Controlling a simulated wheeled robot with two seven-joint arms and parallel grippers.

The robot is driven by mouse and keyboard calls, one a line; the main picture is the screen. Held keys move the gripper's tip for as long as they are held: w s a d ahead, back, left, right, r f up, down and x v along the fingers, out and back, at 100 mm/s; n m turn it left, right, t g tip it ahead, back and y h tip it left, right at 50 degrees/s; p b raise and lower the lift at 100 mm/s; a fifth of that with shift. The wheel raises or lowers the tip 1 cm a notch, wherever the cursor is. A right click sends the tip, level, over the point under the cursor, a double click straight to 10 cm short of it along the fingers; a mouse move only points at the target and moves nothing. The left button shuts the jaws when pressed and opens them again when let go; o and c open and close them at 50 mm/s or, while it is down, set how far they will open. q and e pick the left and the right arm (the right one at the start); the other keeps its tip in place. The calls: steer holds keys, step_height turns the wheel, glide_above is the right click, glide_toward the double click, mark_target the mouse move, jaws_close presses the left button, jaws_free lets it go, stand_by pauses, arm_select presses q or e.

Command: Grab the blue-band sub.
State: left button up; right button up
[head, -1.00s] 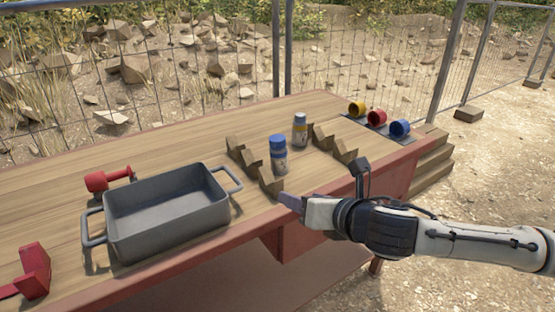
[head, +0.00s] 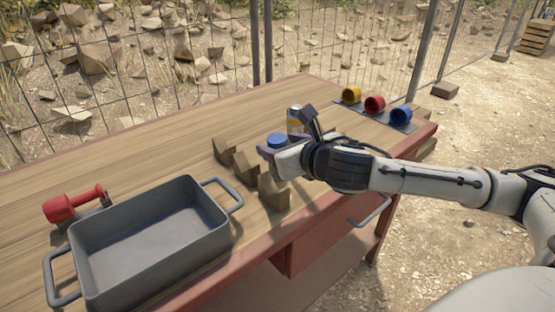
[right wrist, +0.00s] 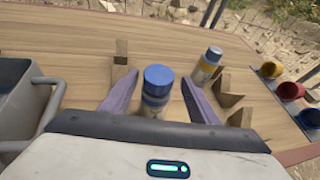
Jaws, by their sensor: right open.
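The blue-band sub, a small upright bottle with a blue cap (head: 277,140), stands on the wooden table, mostly hidden behind my right gripper (head: 267,152) in the head view. In the right wrist view the bottle (right wrist: 157,88) stands between the two purple fingers of my right gripper (right wrist: 158,79). The fingers are open, one on each side, with visible gaps to the bottle. A second bottle (right wrist: 209,60) with a yellow band stands apart to the right; it also shows in the head view (head: 294,120). My left gripper is not in view.
Wooden notched blocks (head: 245,170) stand left of the blue-capped bottle, others (right wrist: 229,90) to its right. A grey tray (head: 215,240) and a red tool (head: 72,206) lie left. Yellow, red (head: 375,104) and blue cups sit at the far right end.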

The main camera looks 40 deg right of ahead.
steer(key=x, duration=0.5)
steer(key=shift+w+a+b, duration=0.15)
steer(key=shift+b, duration=0.25)
steer(key=c, duration=1.2)
steer(key=shift+r, duration=0.25)
jaws_close()
